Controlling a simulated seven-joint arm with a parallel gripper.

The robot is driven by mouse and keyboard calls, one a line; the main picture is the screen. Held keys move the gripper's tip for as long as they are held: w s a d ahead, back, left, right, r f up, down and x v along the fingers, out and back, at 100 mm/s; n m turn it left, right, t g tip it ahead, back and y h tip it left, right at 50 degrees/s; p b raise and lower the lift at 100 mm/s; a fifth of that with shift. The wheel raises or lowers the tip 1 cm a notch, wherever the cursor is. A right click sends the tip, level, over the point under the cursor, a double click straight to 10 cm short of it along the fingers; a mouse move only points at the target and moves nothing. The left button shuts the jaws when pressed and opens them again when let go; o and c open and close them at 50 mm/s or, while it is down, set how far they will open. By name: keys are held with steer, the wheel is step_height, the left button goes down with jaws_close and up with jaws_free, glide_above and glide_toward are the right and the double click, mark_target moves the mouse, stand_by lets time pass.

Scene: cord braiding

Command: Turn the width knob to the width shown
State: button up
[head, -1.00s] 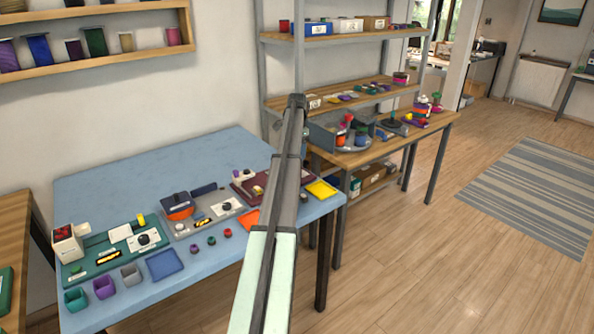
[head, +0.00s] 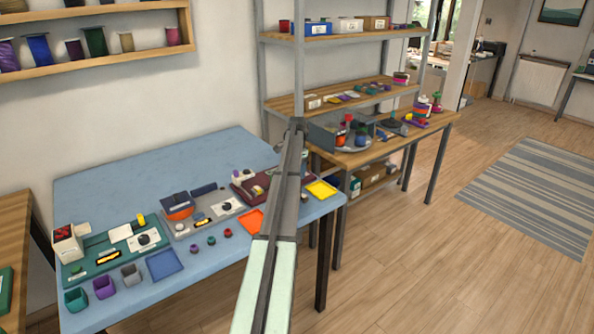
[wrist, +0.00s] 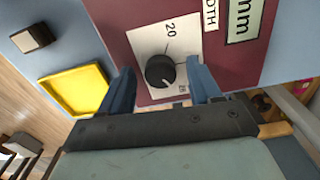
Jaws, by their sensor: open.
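The width knob (wrist: 160,70) is a black round knob with a pale pointer line, on a white dial plate (wrist: 150,45) marked 20, with another mark too small to read. It sits on a maroon board (wrist: 115,20), which also shows in the head view (head: 243,187). A label ending in "DTH" (wrist: 210,14) and a larger "mm" label (wrist: 239,20), cut off by the frame edge, lie beside it. My gripper (wrist: 162,82) is open, its two blue fingers on either side of the knob. Contact cannot be told. In the head view my arm hides the knob.
A yellow tray (wrist: 77,90) lies beside the board; it also shows in the head view (head: 321,189). A grey station (head: 190,222), a green station (head: 110,250), an orange tray (head: 247,222) and several small cups stand on the blue table (head: 215,285).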

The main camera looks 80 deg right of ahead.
steer(key=c, duration=1)
steer(key=shift+c, duration=0.2)
steer(key=shift+n, duration=0.3)
steer(key=n, duration=1.1)
steer(key=shift+s+n, duration=0.1)
steer(key=shift+n, duration=0.2)
steer(key=n, duration=0.6)
steer(key=shift+s, duration=0.1)
steer(key=n, duration=0.5)
steer(key=shift+n, duration=0.4)
